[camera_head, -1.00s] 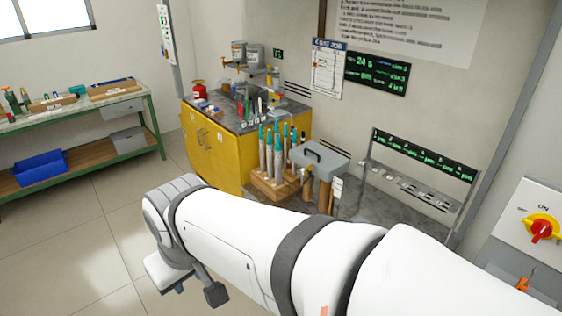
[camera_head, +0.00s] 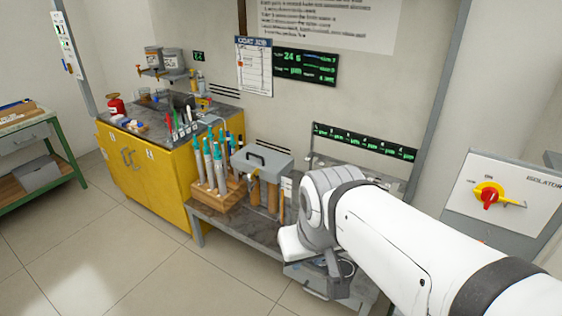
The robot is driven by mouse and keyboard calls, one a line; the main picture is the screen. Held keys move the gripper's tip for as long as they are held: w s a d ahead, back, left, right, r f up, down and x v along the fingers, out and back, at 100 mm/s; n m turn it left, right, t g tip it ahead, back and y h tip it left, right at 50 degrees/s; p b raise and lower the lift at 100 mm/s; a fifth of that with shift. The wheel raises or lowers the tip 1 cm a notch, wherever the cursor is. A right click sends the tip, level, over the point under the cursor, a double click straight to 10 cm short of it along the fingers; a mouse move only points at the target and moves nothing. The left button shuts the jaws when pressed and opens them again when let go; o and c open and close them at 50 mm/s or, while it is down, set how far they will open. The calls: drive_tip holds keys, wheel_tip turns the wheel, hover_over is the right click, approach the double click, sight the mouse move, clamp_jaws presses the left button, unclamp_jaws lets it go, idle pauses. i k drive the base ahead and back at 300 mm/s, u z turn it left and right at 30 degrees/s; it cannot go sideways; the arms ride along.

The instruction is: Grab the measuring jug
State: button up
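I cannot make out a measuring jug for certain. My gripper (camera_head: 335,287) is at the end of my white arm, low in front of the grey bench, well to the right of that vessel. My wrist hides most of the gripper, and I cannot see whether its fingers are open. A rounded rim shows beside it, unclear.
The yellow cabinet (camera_head: 150,180) bears a red can (camera_head: 115,106) and several small tools. On the low bench (camera_head: 240,226) are a wooden block (camera_head: 215,198) of teal-topped rods and a grey handled box (camera_head: 262,163). A green-framed table (camera_head: 62,150) stands left. Floor in front is clear.

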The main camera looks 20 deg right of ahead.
sight(145, 93)
drive_tip(key=z, duration=0.15)
drive_tip(key=i, duration=1)
drive_tip(key=u, duration=0.1)
